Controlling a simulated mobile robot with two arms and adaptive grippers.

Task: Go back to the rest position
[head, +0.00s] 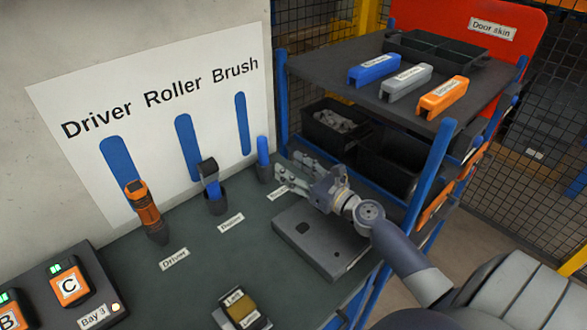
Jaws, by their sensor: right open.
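My right gripper (278,177) reaches in from the right over the green bench top (190,280). Its fingers are open, with nothing seen between them. The tips point left, close to the blue-handled brush (263,150) in its dark holder. I cannot tell whether they touch the holder. The orange driver (147,208) stands in a holder at the left, and the roller (210,178) stands between driver and brush. My left gripper is not in view.
A grey flat box (320,245) lies below my right gripper. Batteries B and C (70,284) sit in a charger at lower left. A yellow-black block (240,308) lies at the front. A shelf rack (340,60) with blue posts, bins and coloured pieces stands behind my right arm.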

